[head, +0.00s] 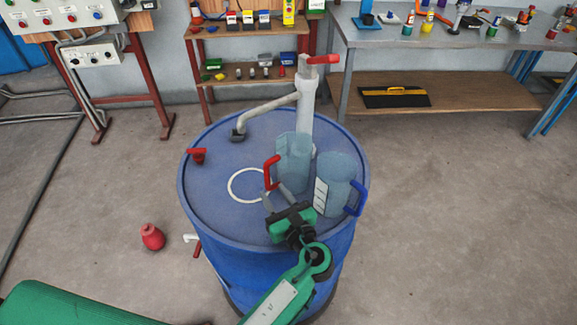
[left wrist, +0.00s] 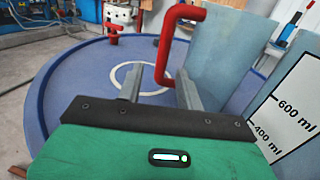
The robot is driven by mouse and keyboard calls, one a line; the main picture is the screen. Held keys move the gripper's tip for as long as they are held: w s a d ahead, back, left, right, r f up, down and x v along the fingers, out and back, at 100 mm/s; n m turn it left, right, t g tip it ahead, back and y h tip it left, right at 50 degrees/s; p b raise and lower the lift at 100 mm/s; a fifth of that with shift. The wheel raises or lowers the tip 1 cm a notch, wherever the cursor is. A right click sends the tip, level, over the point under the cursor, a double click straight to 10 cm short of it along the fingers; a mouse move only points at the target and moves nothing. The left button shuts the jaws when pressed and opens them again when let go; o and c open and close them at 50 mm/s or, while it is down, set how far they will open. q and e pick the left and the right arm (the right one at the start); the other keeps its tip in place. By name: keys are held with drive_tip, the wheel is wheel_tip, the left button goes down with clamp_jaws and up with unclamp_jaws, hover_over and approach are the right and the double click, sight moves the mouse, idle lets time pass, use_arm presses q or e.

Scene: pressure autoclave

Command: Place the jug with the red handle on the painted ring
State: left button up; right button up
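The clear bluish jug with the red handle (head: 294,158) stands upright on the blue drum lid, right of the painted white ring (head: 230,186). Its red handle (head: 271,172) points left, towards the ring. My left gripper (head: 279,200) is low over the lid, in front of this handle. In the left wrist view the fingers (left wrist: 159,88) are apart, with the lower end of the red handle (left wrist: 163,72) showing between them. I cannot tell whether they touch it. The ring also shows beyond the fingers. My right gripper is not in view.
A second jug with a blue handle (head: 337,180) stands close to the right of the first. A grey pump with a spout (head: 306,105) rises behind the jugs. A red fitting (head: 198,155) sits at the lid's left. The ring's area looks clear.

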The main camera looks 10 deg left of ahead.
sight(269, 184)
use_arm(q)
drive_tip(key=shift+w+a+r, duration=0.2)
drive_tip(key=shift+w+a, duration=0.15)
drive_tip(key=shift+w, duration=0.1)
drive_tip(key=p+x, duration=0.1)
drive_tip(key=x, duration=0.2)
drive_tip(key=shift+w+a+p, duration=0.2)
drive_tip(key=shift+w+p, duration=0.15)
drive_tip(key=shift+w+a+f, duration=0.1)
drive_tip(key=shift+w+a, duration=0.05)
drive_tip(key=shift+w, duration=0.05)
drive_tip(key=c, duration=0.7)
clamp_jaws()
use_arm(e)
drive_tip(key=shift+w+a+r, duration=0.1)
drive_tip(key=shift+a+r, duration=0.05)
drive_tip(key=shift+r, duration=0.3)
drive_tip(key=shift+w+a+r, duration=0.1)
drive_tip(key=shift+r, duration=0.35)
